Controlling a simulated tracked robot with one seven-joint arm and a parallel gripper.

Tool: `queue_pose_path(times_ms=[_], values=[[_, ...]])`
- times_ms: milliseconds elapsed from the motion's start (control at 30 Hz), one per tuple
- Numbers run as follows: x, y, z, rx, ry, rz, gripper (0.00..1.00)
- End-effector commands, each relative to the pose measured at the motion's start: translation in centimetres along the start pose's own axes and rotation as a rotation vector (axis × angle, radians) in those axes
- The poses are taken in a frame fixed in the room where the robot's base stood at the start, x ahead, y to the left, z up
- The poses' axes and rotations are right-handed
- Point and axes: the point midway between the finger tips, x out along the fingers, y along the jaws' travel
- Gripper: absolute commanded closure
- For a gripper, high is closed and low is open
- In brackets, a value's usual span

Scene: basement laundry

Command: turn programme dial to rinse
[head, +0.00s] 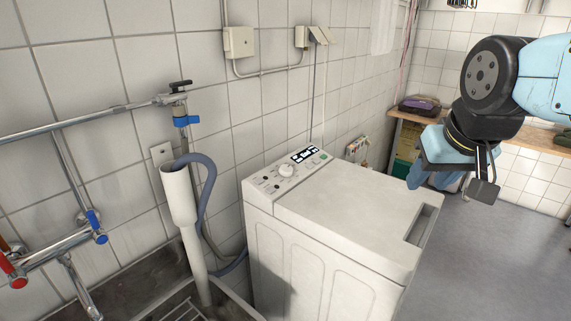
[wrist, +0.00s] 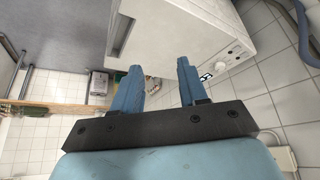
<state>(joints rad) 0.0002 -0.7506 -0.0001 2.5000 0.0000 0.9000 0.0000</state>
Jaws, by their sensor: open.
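The programme dial (head: 286,170) is a round white knob on the sloped control panel (head: 268,182) at the back of the white top-loading washing machine (head: 345,215). The dial also shows at the right in the wrist view (wrist: 221,65), small and at an angle. I cannot read the marks around it or tell its setting. My gripper (head: 447,185) hangs in the air to the right of the machine in the head view, well apart from the dial. In the wrist view its two blue fingers (wrist: 156,85) stand wide apart with nothing between them.
A white standpipe (head: 180,200) with a grey hose stands left of the machine. Pipes with blue and red taps (head: 95,222) run along the tiled wall. A wooden bench (head: 410,117) holds a purple item at the back. Air above the lid is free.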

Motion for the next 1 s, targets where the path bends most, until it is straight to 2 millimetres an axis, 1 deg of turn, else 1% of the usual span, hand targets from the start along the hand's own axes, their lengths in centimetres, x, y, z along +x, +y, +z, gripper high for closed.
queue_pose_path(times_ms=[67, 100, 233, 367, 467, 600, 767, 900, 967, 1000], values=[[0.0, 0.0, 0.0, 0.000, 0.000, 0.000, 0.57], [0.0, 0.0, 0.0, 0.000, 0.000, 0.000, 0.56], [0.0, -0.1, -0.5, 0.023, -0.004, -0.011, 0.43], [0.5, -0.9, -2.3, 0.134, -0.026, -0.052, 0.31], [1.2, -1.6, -4.7, 0.278, -0.059, -0.101, 0.21], [2.8, -2.7, -8.6, 0.521, -0.121, -0.158, 0.21], [5.2, -4.2, -12.8, 0.800, -0.206, -0.191, 0.21], [7.8, -5.7, -16.4, 1.041, -0.279, -0.191, 0.21], [9.0, -6.5, -17.9, 1.144, -0.307, -0.184, 0.21], [9.9, -7.0, -18.8, 1.211, -0.326, -0.176, 0.21]])
